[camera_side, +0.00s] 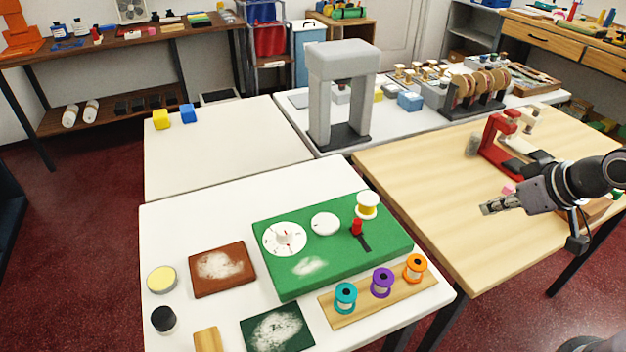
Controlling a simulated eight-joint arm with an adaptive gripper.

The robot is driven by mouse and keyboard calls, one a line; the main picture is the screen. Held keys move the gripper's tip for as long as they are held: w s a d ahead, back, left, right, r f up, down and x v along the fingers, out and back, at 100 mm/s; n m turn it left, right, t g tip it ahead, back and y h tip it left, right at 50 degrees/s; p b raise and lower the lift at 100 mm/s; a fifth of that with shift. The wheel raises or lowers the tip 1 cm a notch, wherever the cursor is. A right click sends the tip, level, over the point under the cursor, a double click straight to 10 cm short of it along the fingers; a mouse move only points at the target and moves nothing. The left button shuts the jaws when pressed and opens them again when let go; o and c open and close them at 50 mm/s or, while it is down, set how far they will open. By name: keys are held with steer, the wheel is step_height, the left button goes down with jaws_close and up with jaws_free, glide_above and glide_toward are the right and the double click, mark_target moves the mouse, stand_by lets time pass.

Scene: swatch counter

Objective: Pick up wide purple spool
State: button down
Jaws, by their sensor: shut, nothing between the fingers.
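A wide purple spool (382,282) stands upright on a light wooden strip (338,318) at the front right of the white table. It stands between a teal spool (346,297) on its left and an orange spool (415,267) on its right. My gripper (486,209) is shut and empty. It is up and to the right of the purple spool, over the light wood table and well apart from the spools. Nothing hides the purple spool.
A green board (290,282) with dials, a red knob (356,227) and a yellow-white spool (367,206) lies just behind the strip. A red clamp-like device (495,145) stands behind my gripper. The light wood table (420,190) has free room left of my gripper.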

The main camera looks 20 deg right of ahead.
stand_by(0.3)
steer(key=c, duration=0.8)
jaws_free()
steer(key=shift+o, duration=0.2)
steer(key=shift+a, duration=0.1)
steer(key=n+g, duration=0.7)
steer(key=n, duration=1.3)
glide_toward(385, 276)
steer(key=shift+f, duration=0.4)
steer(key=shift+w+f, duration=0.1)
steer(key=shift+f, duration=4.85)
